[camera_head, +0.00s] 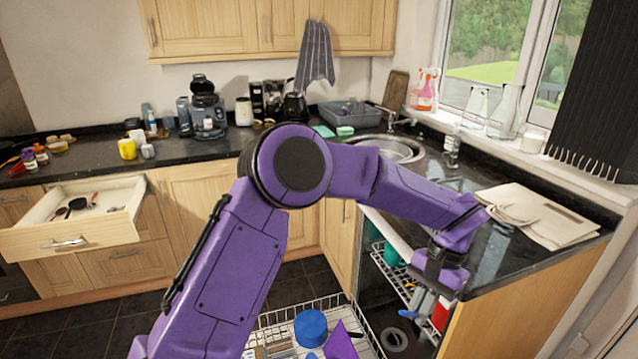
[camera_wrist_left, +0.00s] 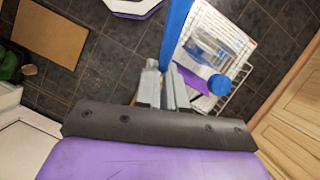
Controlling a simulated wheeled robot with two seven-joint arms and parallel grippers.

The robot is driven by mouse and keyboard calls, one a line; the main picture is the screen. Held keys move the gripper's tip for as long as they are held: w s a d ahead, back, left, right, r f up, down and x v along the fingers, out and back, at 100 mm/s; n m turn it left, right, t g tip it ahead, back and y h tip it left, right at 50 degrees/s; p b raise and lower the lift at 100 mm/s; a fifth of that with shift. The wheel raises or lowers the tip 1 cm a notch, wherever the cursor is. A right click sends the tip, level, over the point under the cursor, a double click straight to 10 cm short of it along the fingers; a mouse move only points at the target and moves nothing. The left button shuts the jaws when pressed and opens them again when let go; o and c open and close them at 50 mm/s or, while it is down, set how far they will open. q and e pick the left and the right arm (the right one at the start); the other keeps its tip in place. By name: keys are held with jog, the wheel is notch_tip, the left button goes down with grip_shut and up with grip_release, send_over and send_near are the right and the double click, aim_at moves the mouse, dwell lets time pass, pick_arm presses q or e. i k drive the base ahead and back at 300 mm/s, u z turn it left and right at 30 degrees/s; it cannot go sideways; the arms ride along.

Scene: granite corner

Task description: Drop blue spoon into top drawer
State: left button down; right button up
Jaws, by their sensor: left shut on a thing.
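My left gripper (camera_head: 425,302) hangs on the right side of the head view, above the open dishwasher-like compartment by the right counter. It is shut on the blue spoon (camera_wrist_left: 175,35), whose long blue length extends from between the fingers in the left wrist view, where the gripper also shows (camera_wrist_left: 165,88). The spoon's full shape is not clear. The top drawer (camera_head: 70,236) is pulled open at the far left, well away from the gripper. A few utensils lie inside it. My right gripper is not in view.
A wire rack (camera_head: 270,325) with a blue cylinder (camera_head: 311,327) and purple items is pulled out low at centre. The right counter (camera_head: 500,262) carries folded cloth or paper (camera_head: 540,215). Jars and appliances line the back counter. Floor is clear before the drawer.

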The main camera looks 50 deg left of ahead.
aim_at(89, 205)
jog(key=k, duration=0.45)
jog(key=u, duration=3.9)
jog(key=i, duration=4.7)
jog(key=z, duration=3.9)
jog(key=i, duration=1.05)
